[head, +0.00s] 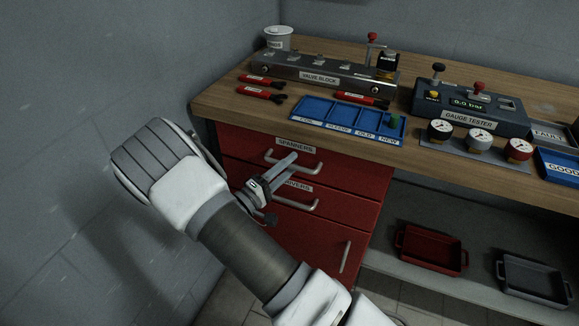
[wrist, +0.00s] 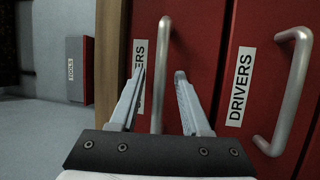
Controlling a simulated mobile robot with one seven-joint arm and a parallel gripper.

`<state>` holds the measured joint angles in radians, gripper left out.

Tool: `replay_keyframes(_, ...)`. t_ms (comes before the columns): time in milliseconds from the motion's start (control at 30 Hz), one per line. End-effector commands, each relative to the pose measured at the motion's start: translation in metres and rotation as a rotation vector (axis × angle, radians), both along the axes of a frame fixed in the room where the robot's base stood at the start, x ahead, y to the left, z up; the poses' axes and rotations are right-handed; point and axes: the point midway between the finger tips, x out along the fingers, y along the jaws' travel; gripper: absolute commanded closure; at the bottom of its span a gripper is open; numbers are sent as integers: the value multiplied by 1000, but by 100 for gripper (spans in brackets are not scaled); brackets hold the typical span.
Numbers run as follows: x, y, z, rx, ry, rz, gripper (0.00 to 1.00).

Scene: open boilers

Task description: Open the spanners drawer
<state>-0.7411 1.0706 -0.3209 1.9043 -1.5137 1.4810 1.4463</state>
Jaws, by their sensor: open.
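The red spanners drawer (head: 238,147) is the top drawer under the bench, labelled SPANNERS, and looks shut. Its silver bar handle (head: 270,158) is partly hidden by my gripper in the head view. My gripper (head: 291,160) is open and empty, with its fingers at this handle. In the wrist view, turned sideways, the spanners handle (wrist: 160,100) shows between the two fingers of my gripper (wrist: 161,62). The left finger covers part of the drawer's label. I cannot tell whether the fingers reach around the bar or touch it.
The drivers drawer (wrist: 222,140), just below, has a similar handle (wrist: 300,90) close to my gripper. A lower red door (head: 310,245) has an upright handle. The wooden bench top (head: 225,105) overhangs above. A grey wall (head: 70,90) stands at the left.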

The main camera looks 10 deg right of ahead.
Motion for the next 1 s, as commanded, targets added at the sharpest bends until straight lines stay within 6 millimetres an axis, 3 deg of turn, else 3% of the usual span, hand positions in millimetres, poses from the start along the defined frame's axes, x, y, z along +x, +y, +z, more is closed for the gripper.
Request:
replay_keyframes(300, 2, -3, 1, 0, 0, 0, 53)
replay_keyframes(567, 2, -3, 1, 0, 0, 0, 98)
replay_keyframes(600, 2, -3, 1, 0, 0, 0, 100)
replay_keyframes(1000, 2, -3, 1, 0, 0, 0, 100)
